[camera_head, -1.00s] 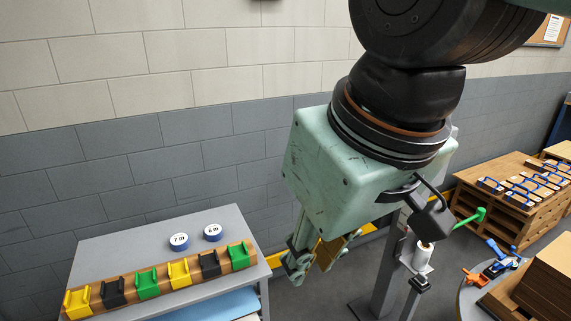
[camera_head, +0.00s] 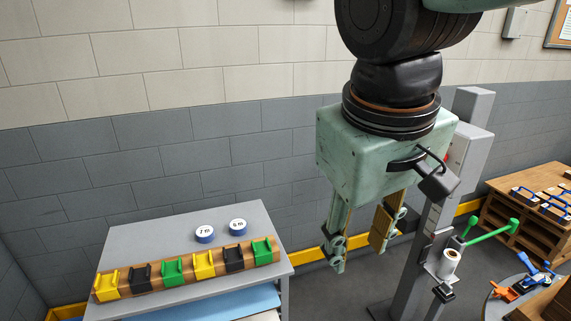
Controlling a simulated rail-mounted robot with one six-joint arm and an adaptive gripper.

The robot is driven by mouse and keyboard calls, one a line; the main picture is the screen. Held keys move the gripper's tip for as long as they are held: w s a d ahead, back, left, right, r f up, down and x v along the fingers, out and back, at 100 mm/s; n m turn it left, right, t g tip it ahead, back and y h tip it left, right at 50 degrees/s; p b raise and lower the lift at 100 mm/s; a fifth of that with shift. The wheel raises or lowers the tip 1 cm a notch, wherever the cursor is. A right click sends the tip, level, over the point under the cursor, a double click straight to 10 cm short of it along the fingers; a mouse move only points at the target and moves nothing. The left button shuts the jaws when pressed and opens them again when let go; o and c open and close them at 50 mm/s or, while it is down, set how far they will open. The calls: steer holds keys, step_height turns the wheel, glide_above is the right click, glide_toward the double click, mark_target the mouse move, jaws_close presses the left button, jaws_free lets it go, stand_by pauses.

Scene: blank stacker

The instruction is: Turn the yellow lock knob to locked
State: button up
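My gripper (camera_head: 359,257) hangs downward in the middle of the view. Its two fingers are apart, with nothing between them. I cannot make out a yellow lock knob. A grey post (camera_head: 433,215) stands just right of the gripper, partly covered by it. The post carries a green two-ended handle (camera_head: 487,233), a white roll (camera_head: 448,262) and a small black part (camera_head: 443,292). My gripper appears apart from these in the picture.
At left, a grey table (camera_head: 259,218) holds a wooden rail (camera_head: 152,280) with yellow, black and green holders, and two round labelled blue pieces (camera_head: 204,234). A wooden bench (camera_head: 500,211) with blue-handled pieces stands at right. A round table (camera_head: 494,309) carries orange and blue clamps (camera_head: 505,291).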

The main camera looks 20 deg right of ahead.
steer(key=w+d+f+g+h, duration=0.3)
steer(key=w+d, duration=0.3)
steer(key=d, duration=0.6)
steer(key=w+d+f+g+h, duration=0.2)
steer(key=w+d+h, duration=0.2)
steer(key=w+d, duration=0.5)
steer(key=w+d+f+g+h, duration=0.3)
steer(key=w+d, duration=0.1)
steer(key=d, duration=1)
steer(key=w+d+f+n+t+h, duration=0.2)
steer(key=w+d+f, duration=0.5)
steer(key=f, duration=0.4)
steer(key=w+d+f+n+t+h+p, duration=0.1)
steer(key=w+d+f+n+h, duration=0.3)
steer(key=w+d+f, duration=0.4)
step_height(320, 180, down, 3)
steer(key=shift+w+d+f+t, duration=0.1)
steer(key=shift+w+d+t, duration=0.2)
steer(key=shift+t, duration=0.4)
steer(key=shift+s+d, duration=0.1)
steer(key=shift+d, duration=0.1)
steer(key=s+d+b, duration=0.1)
steer(key=d, duration=1.2)
steer(key=shift+d, duration=0.2)
steer(key=shift+c, duration=0.5)
steer(key=c, duration=0.7)
